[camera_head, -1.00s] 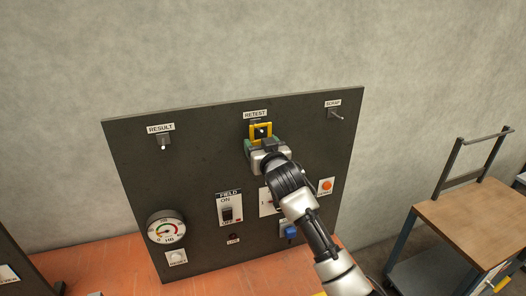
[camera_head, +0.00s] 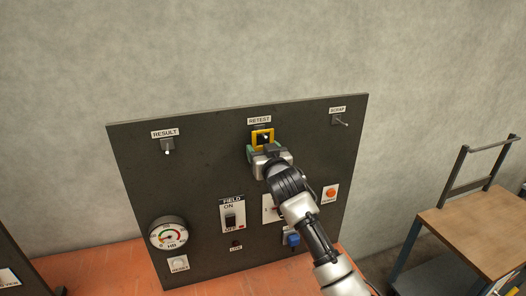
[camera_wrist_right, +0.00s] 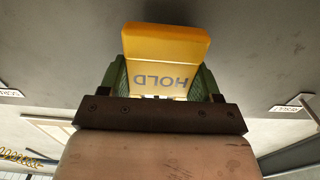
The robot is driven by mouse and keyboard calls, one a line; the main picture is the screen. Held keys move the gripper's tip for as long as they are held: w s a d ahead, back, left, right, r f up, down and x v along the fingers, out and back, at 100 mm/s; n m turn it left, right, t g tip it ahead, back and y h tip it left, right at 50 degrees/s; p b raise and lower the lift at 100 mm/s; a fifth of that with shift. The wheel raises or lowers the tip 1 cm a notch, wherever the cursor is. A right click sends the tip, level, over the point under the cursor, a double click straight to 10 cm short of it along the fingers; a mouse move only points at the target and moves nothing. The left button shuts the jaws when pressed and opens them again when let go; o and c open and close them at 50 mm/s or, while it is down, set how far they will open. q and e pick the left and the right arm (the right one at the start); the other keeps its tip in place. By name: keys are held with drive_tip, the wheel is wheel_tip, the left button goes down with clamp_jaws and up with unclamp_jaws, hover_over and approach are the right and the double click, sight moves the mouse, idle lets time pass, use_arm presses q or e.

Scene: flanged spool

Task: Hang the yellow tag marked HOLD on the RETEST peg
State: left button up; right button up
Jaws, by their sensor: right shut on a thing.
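The yellow tag (camera_head: 262,136) is at the RETEST peg, just under the RETEST label (camera_head: 259,120). The white peg tip (camera_head: 265,137) shows within the tag's upper opening in the head view. My right gripper (camera_head: 262,148) is shut on the tag's lower part. In the right wrist view the tag (camera_wrist_right: 165,45) stands between the green finger pads (camera_wrist_right: 162,85), with HOLD upside down. Whether the tag rests its weight on the peg cannot be told. My left gripper is not in view.
The dark panel (camera_head: 200,195) also carries the RESULT peg (camera_head: 168,149) and SCRAP peg (camera_head: 341,122). Below are a gauge (camera_head: 168,233), the FIELD switch (camera_head: 231,215), an orange button (camera_head: 330,192) and a blue knob (camera_head: 293,239). A wooden-topped cart (camera_head: 480,235) stands at right.

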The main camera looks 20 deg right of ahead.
drive_tip(key=o, duration=1)
drive_tip(key=shift+s+f, duration=0.1)
drive_tip(key=shift+s, duration=0.05)
